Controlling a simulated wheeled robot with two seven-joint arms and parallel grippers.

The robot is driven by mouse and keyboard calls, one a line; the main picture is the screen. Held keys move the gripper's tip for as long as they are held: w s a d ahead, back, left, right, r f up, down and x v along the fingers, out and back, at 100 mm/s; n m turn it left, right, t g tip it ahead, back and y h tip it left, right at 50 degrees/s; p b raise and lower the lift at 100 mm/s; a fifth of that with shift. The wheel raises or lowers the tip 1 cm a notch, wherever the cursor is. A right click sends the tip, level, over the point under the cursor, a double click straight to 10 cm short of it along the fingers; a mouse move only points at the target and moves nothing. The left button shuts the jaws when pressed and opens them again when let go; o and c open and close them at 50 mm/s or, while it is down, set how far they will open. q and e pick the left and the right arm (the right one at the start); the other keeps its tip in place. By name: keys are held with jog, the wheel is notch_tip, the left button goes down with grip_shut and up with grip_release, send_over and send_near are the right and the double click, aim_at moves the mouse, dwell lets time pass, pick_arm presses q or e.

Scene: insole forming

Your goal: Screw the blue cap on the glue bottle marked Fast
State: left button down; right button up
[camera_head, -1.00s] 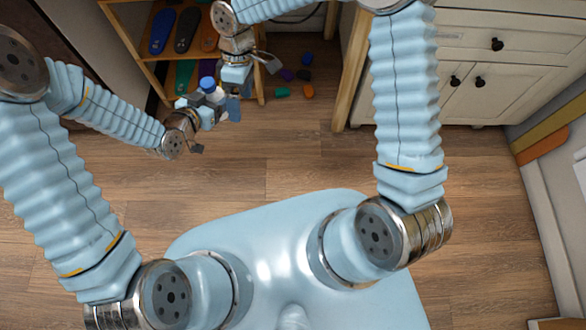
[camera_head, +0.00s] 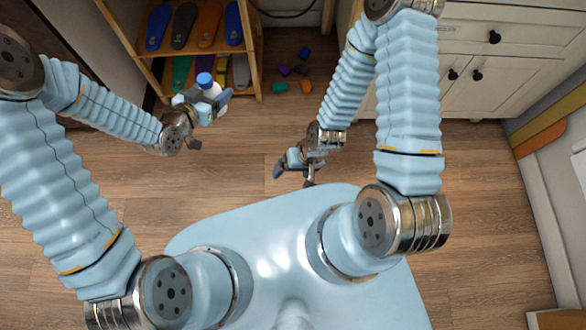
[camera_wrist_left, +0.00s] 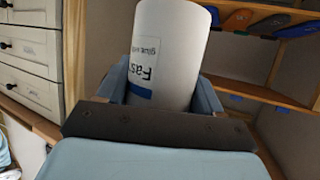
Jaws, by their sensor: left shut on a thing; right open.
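The white glue bottle (camera_wrist_left: 170,55) fills the middle of the left wrist view. Its label reads "Fas…", partly cut off, with a small blue patch. My left gripper (camera_head: 208,104) is shut on the bottle, one finger on each side, and holds it above the floor. In the head view the blue cap (camera_head: 205,80) sits at the top of the bottle (camera_head: 212,91). Whether it is fully screwed down cannot be told. My right gripper (camera_head: 296,169) is open and empty, to the right of the bottle and well apart from it.
A wooden shelf (camera_head: 258,60) with several coloured insoles stands behind the bottle. Several small coloured blocks (camera_head: 306,87) lie on the floor right of it. A white drawer cabinet (camera_head: 500,70) stands at the right. The wooden floor (camera_head: 235,165) between the arms is clear.

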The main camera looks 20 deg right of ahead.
pick_arm(q)
jog(key=shift+r, duration=0.1)
jog(key=w+a+r+n+t+y, duration=0.1)
jog(key=a+n+y, duration=0.3)
jog(key=a, duration=0.4)
jog(key=w+a+r+n+t+y, duration=0.1)
jog(key=a+n+y, duration=0.3)
jog(key=a, duration=0.4)
jog(key=shift+t+y, duration=0.3)
jog(key=shift+t, duration=0.4)
